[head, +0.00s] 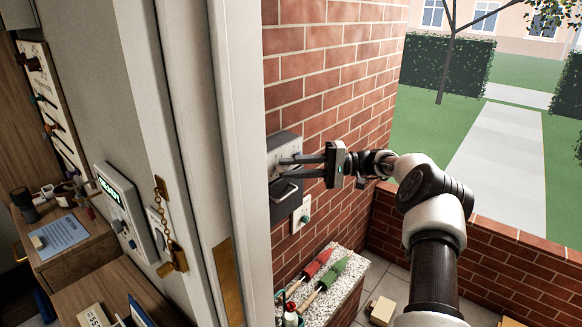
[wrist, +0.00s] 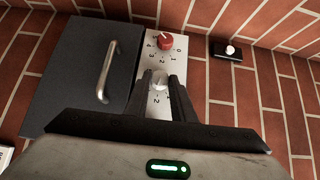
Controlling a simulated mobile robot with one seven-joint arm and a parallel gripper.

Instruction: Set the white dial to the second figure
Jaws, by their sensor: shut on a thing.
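The white dial (wrist: 159,83) sits low on a pale panel (wrist: 150,62) in the wrist view. My gripper (wrist: 160,78) is shut on it, one black finger on each side. Figures are printed around the dial, and a 2 shows just below it. The fingers cover part of the scale, and I cannot tell which figure the dial points to. A red dial (wrist: 165,41) with its own figures is above it. In the head view my gripper (head: 284,167) reaches left to the grey box on the brick wall, and the white dial cannot be made out there.
A dark door (wrist: 82,68) with a metal handle (wrist: 106,72) is left of the panel. A black plate (wrist: 226,51) with a pale knob is to its right. A speckled ledge (head: 346,272) below holds red and green tools. A white door frame (head: 240,130) stands close left.

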